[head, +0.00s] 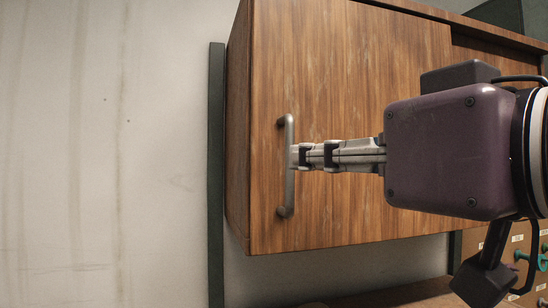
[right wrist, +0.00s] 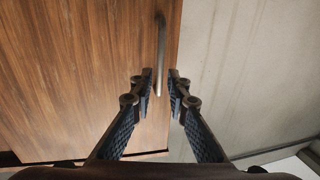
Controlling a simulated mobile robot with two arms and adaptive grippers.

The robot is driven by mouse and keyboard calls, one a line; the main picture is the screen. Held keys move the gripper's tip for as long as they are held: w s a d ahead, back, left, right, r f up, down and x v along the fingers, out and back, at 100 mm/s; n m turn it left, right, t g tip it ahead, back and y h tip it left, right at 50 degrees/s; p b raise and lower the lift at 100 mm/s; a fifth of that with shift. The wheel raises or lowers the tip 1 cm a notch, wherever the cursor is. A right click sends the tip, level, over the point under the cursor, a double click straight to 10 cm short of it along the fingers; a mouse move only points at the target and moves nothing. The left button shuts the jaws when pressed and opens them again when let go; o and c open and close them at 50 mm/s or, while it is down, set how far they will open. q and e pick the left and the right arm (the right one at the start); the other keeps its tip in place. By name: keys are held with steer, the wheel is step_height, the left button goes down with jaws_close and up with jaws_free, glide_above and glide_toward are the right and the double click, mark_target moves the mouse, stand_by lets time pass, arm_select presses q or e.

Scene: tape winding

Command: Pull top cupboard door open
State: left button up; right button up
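The top cupboard door (head: 345,75) is brown wood-grained and fills the middle of the head view; it appears shut. Its grey vertical bar handle (head: 287,195) is near the door's left edge. My right gripper (head: 295,156) reaches in from the right, with its fingertips at the middle of the handle. In the right wrist view, the fingers of my right gripper (right wrist: 160,74) are apart, with the handle (right wrist: 161,45) between the tips and a gap on each side. The door (right wrist: 75,70) also shows on the left there. My left gripper is not in view.
A pale, stained wall (head: 100,150) lies left of the cupboard, with a dark upright post (head: 216,180) beside it. Below are a wooden surface (head: 395,296) and small labelled drawers (head: 518,240) with green handles at the lower right.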

steer(key=p, duration=0.4)
glide_above(291, 205)
steer(key=shift+w+a+r, duration=0.1)
steer(key=shift+w+r, duration=0.05)
steer(key=shift+w, duration=0.2)
steer(key=shift+b, duration=0.3)
steer(key=shift+s, duration=0.1)
jaws_close()
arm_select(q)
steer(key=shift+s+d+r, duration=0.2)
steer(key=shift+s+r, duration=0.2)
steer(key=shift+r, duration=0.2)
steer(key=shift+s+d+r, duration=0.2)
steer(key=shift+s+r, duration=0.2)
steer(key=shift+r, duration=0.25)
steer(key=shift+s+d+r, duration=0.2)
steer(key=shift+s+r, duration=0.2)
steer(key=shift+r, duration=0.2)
